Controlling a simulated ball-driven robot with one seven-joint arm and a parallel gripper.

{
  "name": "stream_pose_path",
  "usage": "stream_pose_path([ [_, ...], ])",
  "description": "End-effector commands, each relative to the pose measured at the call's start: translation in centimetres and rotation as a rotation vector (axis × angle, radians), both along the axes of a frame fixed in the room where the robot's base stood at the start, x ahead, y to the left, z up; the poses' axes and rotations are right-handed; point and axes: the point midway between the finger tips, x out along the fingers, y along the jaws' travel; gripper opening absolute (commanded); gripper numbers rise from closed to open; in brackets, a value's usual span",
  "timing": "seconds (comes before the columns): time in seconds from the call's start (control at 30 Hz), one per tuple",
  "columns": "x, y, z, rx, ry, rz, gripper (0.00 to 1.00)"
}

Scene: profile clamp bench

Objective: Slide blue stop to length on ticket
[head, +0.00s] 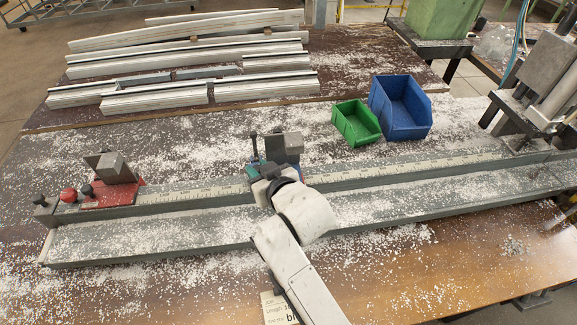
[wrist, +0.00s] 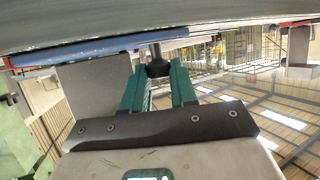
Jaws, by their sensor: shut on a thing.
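The blue stop (head: 293,143), with a dark grey block on top and a black post beside it, sits on the scale rail (head: 215,189) near its middle. Its blue base is mostly hidden by my arm; a blue plate (wrist: 95,50) shows in the wrist view. My gripper (head: 262,172) is at the near side of the stop. In the wrist view its teal fingers (wrist: 159,82) are shut on a black knob (wrist: 158,66) beneath the blue plate. The ticket (head: 278,309) lies at the bench's front edge, partly covered by my arm; its length figure is unreadable.
A red stop (head: 110,195) with a red knob stands at the rail's left end. Green (head: 356,122) and blue bins (head: 400,107) stand behind the rail. A clamp machine (head: 540,90) is at the right. Aluminium profiles (head: 185,60) lie at the back; white chips are scattered around.

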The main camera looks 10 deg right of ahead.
Motion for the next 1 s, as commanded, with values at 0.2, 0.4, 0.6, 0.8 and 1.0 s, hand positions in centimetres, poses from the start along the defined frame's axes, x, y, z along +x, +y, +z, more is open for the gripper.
stream_pose_path([
  [0.2, -0.1, 2.4, -0.1, 0.0, 0.0, 0.003, 0.0],
  [0.4, -0.1, 2.7, -0.1, 0.002, 0.002, 0.002, 0.0],
  [0.6, -0.1, 2.6, -0.1, 0.001, 0.002, 0.001, 0.0],
  [0.8, 0.0, 2.5, -0.1, 0.001, 0.001, 0.001, 0.35],
  [1.0, -0.2, 2.4, 0.0, 0.001, 0.0, 0.0, 0.35],
])
